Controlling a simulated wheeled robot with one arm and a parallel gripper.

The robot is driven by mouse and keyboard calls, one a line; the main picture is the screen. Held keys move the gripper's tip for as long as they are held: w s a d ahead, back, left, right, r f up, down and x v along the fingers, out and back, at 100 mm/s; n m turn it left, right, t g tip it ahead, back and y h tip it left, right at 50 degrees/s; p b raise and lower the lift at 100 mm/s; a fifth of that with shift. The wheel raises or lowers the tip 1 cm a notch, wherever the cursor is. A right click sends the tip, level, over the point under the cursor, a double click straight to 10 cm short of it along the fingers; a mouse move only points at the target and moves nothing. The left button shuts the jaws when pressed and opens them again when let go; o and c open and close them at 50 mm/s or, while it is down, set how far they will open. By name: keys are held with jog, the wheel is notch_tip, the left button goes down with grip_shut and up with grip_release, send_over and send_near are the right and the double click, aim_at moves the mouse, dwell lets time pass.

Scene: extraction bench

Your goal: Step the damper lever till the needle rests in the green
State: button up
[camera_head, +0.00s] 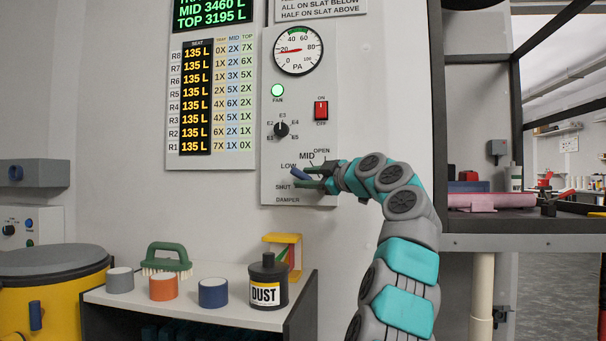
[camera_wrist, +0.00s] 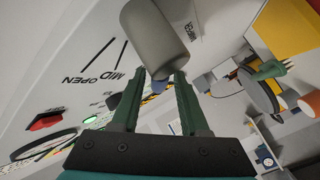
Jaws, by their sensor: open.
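The damper lever (camera_head: 300,183) shows as a blue piece between the SHUT and LOW marks at the foot of the wall panel. In the wrist view a grey cylinder (camera_wrist: 155,38) with a blue tip (camera_wrist: 161,84) lies at the fingertips. My gripper (camera_head: 315,176) is open, its green fingers close around the lever; I cannot tell whether they touch it. The fingers also show in the wrist view (camera_wrist: 161,80). The round PA gauge (camera_head: 297,50) has a red needle pointing left, outside the green arc at the top.
Above the lever are a selector knob (camera_head: 281,129), a red switch (camera_head: 321,110) and a lit green FAN lamp (camera_head: 278,90). Below, a shelf (camera_head: 225,310) bears several cylinders, a brush (camera_head: 167,258) and a DUST bottle (camera_head: 267,282). A bench (camera_head: 520,240) stands at right.

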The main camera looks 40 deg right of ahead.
jog(key=shift+w, duration=0.8)
jog(key=shift+c, duration=0.2)
grip_shut()
jog(key=shift+f, duration=0.1)
dwell(0.5)
